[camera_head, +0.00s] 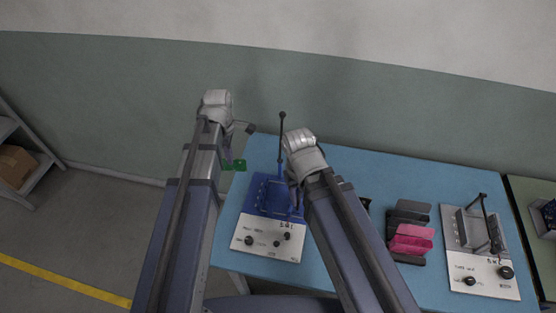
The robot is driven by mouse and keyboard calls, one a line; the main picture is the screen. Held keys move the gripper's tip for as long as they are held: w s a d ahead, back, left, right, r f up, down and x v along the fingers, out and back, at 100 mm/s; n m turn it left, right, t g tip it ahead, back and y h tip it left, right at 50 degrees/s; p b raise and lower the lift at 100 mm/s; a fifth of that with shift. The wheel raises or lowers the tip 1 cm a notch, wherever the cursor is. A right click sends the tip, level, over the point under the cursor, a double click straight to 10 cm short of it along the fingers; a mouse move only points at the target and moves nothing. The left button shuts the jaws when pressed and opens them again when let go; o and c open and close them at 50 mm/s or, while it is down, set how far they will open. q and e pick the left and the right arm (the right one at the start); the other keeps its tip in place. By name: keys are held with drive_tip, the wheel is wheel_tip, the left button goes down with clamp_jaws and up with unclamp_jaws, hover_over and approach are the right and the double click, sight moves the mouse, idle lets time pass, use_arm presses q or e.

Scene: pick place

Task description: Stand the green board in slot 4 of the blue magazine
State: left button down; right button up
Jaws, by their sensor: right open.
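The green board (236,165) is small and shows at the fingers of my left gripper (231,158), which appears shut on it. It is held at the table's left edge, overlapping the floor beyond. My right gripper (294,192) is open, over the right side of a blue fixture (256,190), its fingers partly hidden by its own arm. The blue fixture has a raised blue frame, an upright dark lever and a white front panel with knobs. I cannot tell if this is the blue magazine, and no numbered slots can be made out.
The blue table (350,165) is clear at the back. Right of my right arm stand dark holders (408,212) with pink pieces (412,238). A grey fixture (480,235) with a lever stands further right. A shelf with a brown box (15,163) is far left.

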use_arm(q)
wheel_tip(320, 180, down, 6)
drive_tip(key=b, duration=0.5)
drive_tip(key=d+r+m+p, duration=0.1)
drive_tip(key=d, duration=0.7)
drive_tip(key=w+d+r+p, duration=0.1)
drive_tip(key=d+r+p, duration=0.1)
drive_tip(key=d, duration=0.6)
drive_tip(key=shift+w+r+m, duration=0.15)
drive_tip(key=shift+w+m, duration=0.1)
drive_tip(key=shift+m, duration=0.15)
use_arm(e)
drive_tip(key=f, duration=0.2)
drive_tip(key=shift+w+a+f, duration=0.15)
drive_tip(key=shift+w+f, duration=0.2)
drive_tip(key=shift+w, duration=0.05)
drive_tip(key=shift+f, duration=0.1)
use_arm(q)
wheel_tip(320, 180, down, 5)
drive_tip(key=b, duration=0.5)
drive_tip(key=shift+f, duration=0.2)
use_arm(e)
wheel_tip(320, 180, down, 5)
drive_tip(key=shift+f, duration=0.1)
